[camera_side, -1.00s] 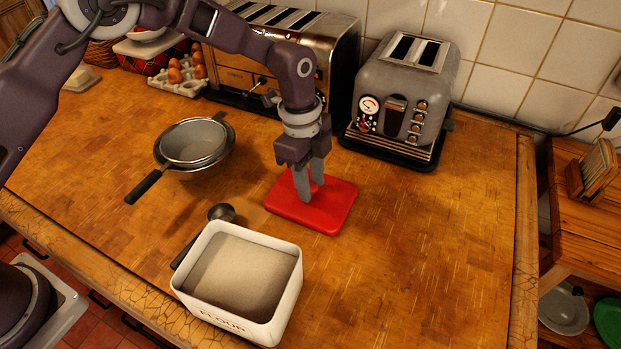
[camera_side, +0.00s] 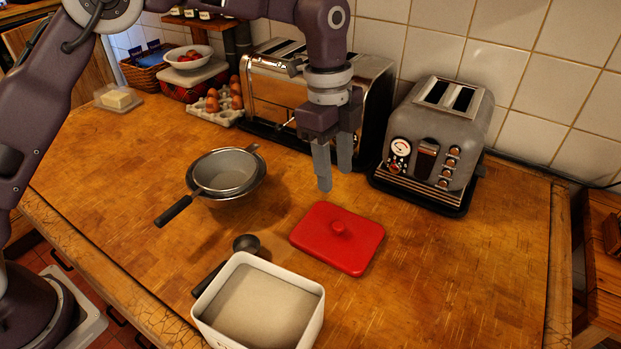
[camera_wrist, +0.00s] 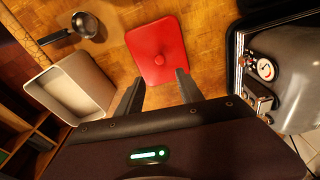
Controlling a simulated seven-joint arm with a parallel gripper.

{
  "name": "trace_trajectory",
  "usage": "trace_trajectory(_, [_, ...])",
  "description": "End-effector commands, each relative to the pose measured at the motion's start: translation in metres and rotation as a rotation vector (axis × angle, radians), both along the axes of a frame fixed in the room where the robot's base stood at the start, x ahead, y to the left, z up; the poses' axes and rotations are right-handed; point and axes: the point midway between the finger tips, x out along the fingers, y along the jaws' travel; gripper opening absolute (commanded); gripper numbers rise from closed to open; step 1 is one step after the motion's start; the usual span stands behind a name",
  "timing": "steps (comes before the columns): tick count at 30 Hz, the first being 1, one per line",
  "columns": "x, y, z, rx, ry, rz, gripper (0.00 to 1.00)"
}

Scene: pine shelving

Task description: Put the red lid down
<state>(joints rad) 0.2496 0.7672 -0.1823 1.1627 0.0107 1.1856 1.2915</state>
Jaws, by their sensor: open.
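The red lid (camera_side: 337,244) lies flat on the wooden worktop, its round knob facing up. My gripper (camera_side: 335,180) is open and empty, above and behind the lid and apart from it. In the wrist view the red lid (camera_wrist: 158,52) lies beyond the fingertips of my gripper (camera_wrist: 158,82), with nothing between the fingers. The white flour tin (camera_side: 262,304) stands lidless in front of the lid, with pale flour inside; its lower part is cut off by the frame.
A sieve on a bowl (camera_side: 226,173) is at left. A grey toaster (camera_side: 437,140) and a chrome toaster (camera_side: 275,95) stand at the back. The worktop right of the lid is clear.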

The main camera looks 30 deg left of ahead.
Motion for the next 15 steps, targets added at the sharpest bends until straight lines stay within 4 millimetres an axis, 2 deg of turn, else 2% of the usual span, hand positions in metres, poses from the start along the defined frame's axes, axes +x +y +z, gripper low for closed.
trace_trajectory(8, [-0.001, 0.002, 0.005, 0.001, -0.003, 0.014, 0.44])
trace_trajectory(11, [-0.014, 0.021, 0.035, 0.009, -0.035, 0.125, 0.44])
trace_trajectory(14, [-0.048, 0.059, 0.085, 0.011, -0.095, 0.366, 0.44])
trace_trajectory(15, [-0.067, 0.076, 0.102, 0.006, -0.120, 0.482, 0.44])
